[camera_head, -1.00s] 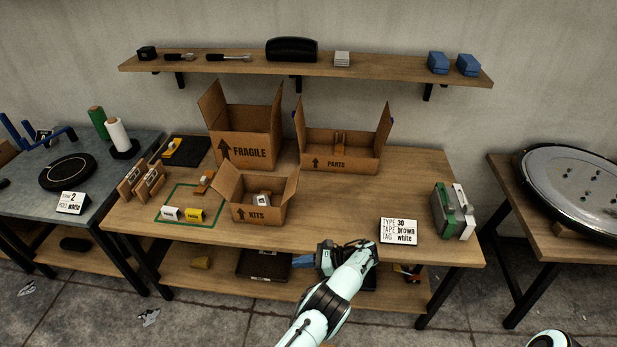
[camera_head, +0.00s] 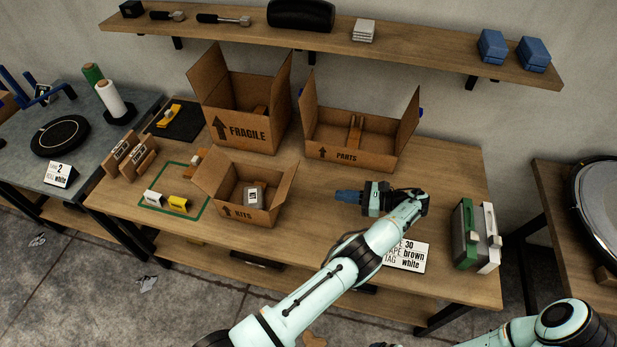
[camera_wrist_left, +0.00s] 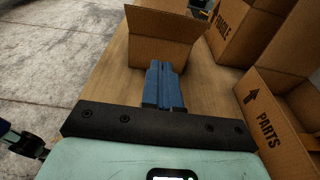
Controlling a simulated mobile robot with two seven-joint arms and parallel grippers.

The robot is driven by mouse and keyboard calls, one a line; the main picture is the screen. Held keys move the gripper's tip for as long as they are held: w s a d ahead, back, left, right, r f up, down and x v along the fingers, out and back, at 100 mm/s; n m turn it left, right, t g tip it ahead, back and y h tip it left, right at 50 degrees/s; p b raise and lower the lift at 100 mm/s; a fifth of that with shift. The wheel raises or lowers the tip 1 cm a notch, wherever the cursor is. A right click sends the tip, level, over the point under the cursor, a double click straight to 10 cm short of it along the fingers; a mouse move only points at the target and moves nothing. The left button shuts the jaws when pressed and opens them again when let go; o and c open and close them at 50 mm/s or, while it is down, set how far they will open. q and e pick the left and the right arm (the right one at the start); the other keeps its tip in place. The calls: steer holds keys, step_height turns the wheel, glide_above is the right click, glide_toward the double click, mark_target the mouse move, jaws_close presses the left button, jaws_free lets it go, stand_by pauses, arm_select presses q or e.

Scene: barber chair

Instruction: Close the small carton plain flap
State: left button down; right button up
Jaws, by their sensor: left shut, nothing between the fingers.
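The small carton (camera_head: 244,213), marked KITS, stands on the wooden table with its left and right flaps spread outward and a grey item inside. Its right flap (camera_head: 283,187) leans up and out, towards my left gripper. My left gripper (camera_head: 338,196) is shut and empty, held above the table to the right of the carton, apart from it. In the left wrist view the blue fingers (camera_wrist_left: 164,70) lie together, pointing at a flap of the small carton (camera_wrist_left: 160,38). Which flap is the plain one I cannot tell. My right gripper is not in view.
The FRAGILE carton (camera_head: 247,132) and PARTS carton (camera_head: 348,156) stand open behind. A sign card (camera_head: 408,259) and green and white dispensers (camera_head: 473,238) are at the right. Table left of my gripper is clear up to the carton.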

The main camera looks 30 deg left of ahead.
arm_select(q)
steer(key=a, duration=0.1)
steer(key=b, duration=0.2)
glide_toward(289, 186)
steer(key=a+f, duration=0.3)
steer(key=a, duration=0.2)
steer(key=shift+s+a+r, duration=0.1)
steer(key=shift+a+r, duration=0.3)
steer(key=shift+a, duration=0.15)
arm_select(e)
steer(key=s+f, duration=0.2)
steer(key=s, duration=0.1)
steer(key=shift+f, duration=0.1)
arm_select(q)
steer(key=shift+s, duration=0.15)
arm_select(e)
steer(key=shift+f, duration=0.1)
